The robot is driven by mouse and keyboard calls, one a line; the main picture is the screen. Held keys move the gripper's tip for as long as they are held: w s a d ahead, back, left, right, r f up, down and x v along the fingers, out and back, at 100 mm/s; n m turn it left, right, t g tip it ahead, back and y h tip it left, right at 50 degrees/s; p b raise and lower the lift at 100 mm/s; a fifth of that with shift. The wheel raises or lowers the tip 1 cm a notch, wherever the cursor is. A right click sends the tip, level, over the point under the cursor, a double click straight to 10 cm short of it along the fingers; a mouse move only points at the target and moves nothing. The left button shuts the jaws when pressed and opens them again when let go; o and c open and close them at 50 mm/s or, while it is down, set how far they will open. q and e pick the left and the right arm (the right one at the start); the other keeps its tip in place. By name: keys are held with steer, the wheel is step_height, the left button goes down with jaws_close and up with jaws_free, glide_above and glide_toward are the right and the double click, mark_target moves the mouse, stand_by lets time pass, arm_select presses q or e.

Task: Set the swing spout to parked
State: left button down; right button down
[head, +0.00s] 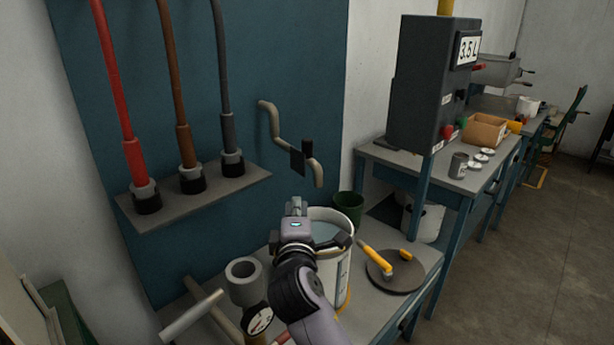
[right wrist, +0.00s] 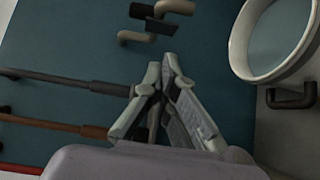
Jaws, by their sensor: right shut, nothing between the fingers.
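The swing spout (head: 275,123) is a bent tan pipe on the blue wall panel. A black piece (head: 299,161) sits on its lower part, and its open end points down at the right. In the right wrist view part of the spout (right wrist: 135,37) shows at the top, beyond the fingertips. My right gripper (head: 297,204) is shut and empty, below the spout in the picture and apart from it. It also shows in the right wrist view (right wrist: 160,72), with its fingertips together. My left gripper is not in view.
A white bucket (head: 343,285) stands on the bench behind my right gripper, with its rim (right wrist: 240,50) close by. A round board (head: 410,283) with yellow-handled tools lies right of it. A shelf (head: 205,198) holds red, brown and grey pipes. A grey cabinet (head: 415,95) stands right.

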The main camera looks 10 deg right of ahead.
steer(key=w+d+p, duration=0.1)
steer(key=w+d, duration=0.4)
steer(key=w, duration=0.7)
steer(key=shift+w+r+p, duration=0.15)
steer(key=shift+r+p, duration=0.1)
steer(key=shift+p, duration=0.05)
